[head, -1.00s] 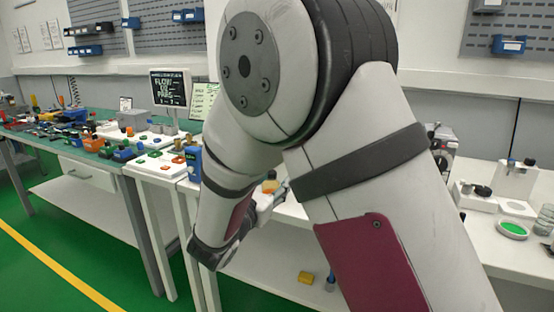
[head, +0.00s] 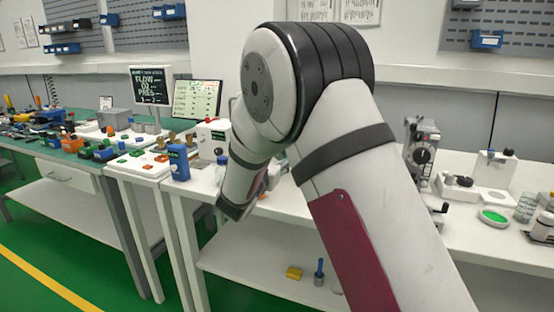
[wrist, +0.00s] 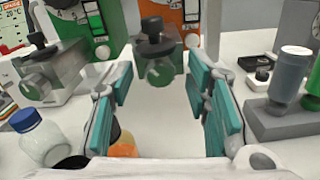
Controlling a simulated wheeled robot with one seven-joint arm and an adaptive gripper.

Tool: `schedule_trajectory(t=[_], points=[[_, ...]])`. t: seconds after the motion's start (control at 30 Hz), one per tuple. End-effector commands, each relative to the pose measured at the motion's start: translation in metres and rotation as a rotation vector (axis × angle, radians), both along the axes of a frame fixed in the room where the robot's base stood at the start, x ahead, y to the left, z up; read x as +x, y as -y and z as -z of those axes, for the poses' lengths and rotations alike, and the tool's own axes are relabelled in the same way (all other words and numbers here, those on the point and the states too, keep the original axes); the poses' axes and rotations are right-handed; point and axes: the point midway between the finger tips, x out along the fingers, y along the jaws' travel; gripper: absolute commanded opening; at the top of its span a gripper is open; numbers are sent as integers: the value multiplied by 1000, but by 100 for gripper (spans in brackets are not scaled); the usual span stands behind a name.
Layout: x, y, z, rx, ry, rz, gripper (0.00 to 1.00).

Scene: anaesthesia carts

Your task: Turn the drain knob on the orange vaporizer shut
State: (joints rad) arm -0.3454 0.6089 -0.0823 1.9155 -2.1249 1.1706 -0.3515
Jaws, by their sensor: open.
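The orange vaporizer (wrist: 172,14) stands at the top middle of the wrist view, cut off by the frame edge. In front of its base is a grey block (wrist: 172,60) with a black knob (wrist: 153,30) on top and a round green-faced knob (wrist: 160,73) facing me. I cannot tell how far either knob is turned. My gripper (wrist: 158,88) is open and empty, its teal-padded fingers left and right of the green-faced knob. The knob appears beyond the fingertips, and no contact shows. In the head view my arm hides the vaporizer and my gripper.
A green vaporizer (wrist: 98,22) with a similar grey block (wrist: 62,70) stands to the left. White worktop (wrist: 165,125) lies clear between the fingers.

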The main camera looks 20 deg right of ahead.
Motion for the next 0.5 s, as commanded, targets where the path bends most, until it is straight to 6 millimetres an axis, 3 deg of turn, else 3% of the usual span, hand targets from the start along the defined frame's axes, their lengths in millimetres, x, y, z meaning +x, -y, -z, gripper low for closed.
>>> schedule_trajectory(t=[0.17,0.37,0.5], points=[[0,0,0,0,0,0,44],[0,0,0,0,0,0,1],[0,0,0,1,1,0,0]])
